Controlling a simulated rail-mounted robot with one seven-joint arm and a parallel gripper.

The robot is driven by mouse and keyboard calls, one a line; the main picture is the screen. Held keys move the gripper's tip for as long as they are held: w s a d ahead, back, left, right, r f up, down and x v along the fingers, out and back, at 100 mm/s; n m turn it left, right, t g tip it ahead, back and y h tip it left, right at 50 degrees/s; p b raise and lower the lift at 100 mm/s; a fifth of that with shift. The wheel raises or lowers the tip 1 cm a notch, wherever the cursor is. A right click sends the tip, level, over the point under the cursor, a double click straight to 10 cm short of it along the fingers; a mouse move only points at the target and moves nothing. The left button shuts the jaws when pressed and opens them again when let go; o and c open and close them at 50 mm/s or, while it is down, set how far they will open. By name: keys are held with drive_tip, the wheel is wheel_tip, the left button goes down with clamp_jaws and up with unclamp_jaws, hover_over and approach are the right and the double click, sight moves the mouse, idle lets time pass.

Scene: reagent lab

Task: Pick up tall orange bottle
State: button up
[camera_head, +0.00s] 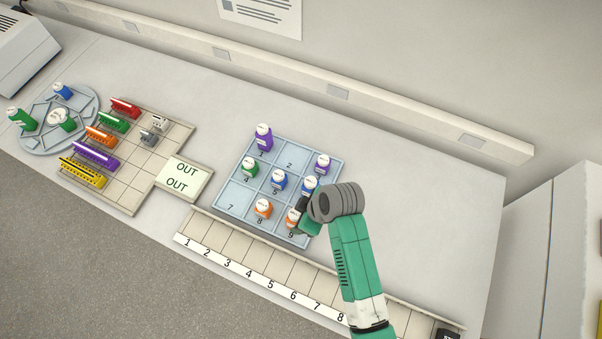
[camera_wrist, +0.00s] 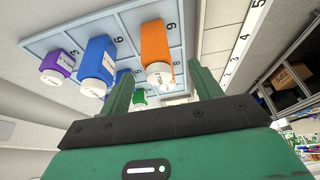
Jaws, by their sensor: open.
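The tall orange bottle (camera_head: 292,218) stands in compartment 9 of the blue tray (camera_head: 232,197), partly hidden by my arm's end. In the wrist view the orange bottle (camera_wrist: 158,42) shows with its white cap toward me. My gripper (camera_head: 305,224) is beside this bottle, its fingers mostly hidden in the head view. In the wrist view my gripper (camera_wrist: 161,75) is open, and the bottle's cap appears in the gap between the two green fingers. I cannot tell how far apart fingers and bottle are in depth. A shorter orange bottle (camera_head: 263,208) stands in compartment 8.
A blue bottle (camera_head: 309,186) stands close by in compartment 6, with a purple bottle (camera_head: 322,164) behind. Other blue, green and purple bottles share the tray. A numbered rack (camera_head: 262,262) runs along the front. The counter right of the tray is clear.

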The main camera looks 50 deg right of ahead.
drive_tip(key=x, duration=0.2)
drive_tip(key=shift+w+f, duration=0.2)
drive_tip(key=x, duration=0.5)
drive_tip(key=shift+s+d+f, duration=0.1)
drive_tip(key=shift+d, duration=0.1)
drive_tip(key=c, duration=1.1)
